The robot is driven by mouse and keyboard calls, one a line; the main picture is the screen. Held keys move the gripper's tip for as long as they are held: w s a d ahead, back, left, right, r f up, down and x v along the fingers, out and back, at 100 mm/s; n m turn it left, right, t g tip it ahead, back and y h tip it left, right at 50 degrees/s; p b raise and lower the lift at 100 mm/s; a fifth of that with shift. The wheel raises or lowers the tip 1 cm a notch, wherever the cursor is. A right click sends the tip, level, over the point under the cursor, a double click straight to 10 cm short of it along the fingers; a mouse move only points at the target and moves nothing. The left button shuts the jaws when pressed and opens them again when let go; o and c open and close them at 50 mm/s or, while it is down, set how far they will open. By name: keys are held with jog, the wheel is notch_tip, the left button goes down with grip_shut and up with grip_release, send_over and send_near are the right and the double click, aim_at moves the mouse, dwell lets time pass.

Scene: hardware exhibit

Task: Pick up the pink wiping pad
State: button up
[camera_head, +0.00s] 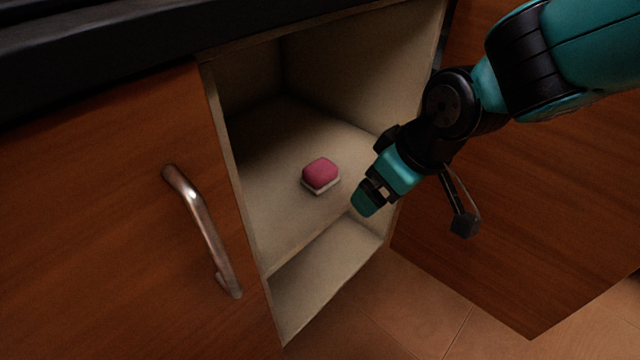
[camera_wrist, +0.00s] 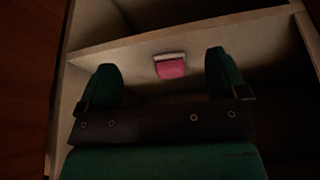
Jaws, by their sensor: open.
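The pink wiping pad (camera_head: 321,173) has a pink top and a pale base. It lies on the upper shelf (camera_head: 280,215) of the open cabinet, near the shelf's front. In the wrist view the pad (camera_wrist: 170,68) shows beyond and between my two fingertips, a little right of the middle. My gripper (camera_head: 364,200) is to the right of the pad in the head view, at the cabinet opening, apart from it. In the wrist view my gripper (camera_wrist: 162,72) is open, with nothing between its fingers.
The cabinet's side walls (camera_head: 350,70) bound the opening, with a lower compartment (camera_head: 325,270) under the shelf. A closed wooden door with a metal handle (camera_head: 203,230) is at left. An open wooden door panel (camera_head: 540,220) is at right. A dark countertop (camera_head: 100,40) lies above.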

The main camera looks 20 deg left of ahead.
jog(key=b, duration=0.4)
send_over(320, 167)
jog(key=s+d, duration=0.2)
jog(key=d, duration=0.2)
jog(key=shift+w+a+f, duration=0.15)
jog(key=shift+a+f, duration=0.05)
jog(key=shift+w+a+r, duration=0.1)
jog(key=shift+w+a, duration=0.25)
jog(key=shift+a, duration=0.35)
jog(key=b+x, duration=0.3)
jog(key=x, duration=0.2)
jog(key=shift+a+b, duration=0.1)
jog(key=shift+b, duration=0.2)
jog(key=shift+c, duration=0.4)
jog(key=c, duration=0.9)
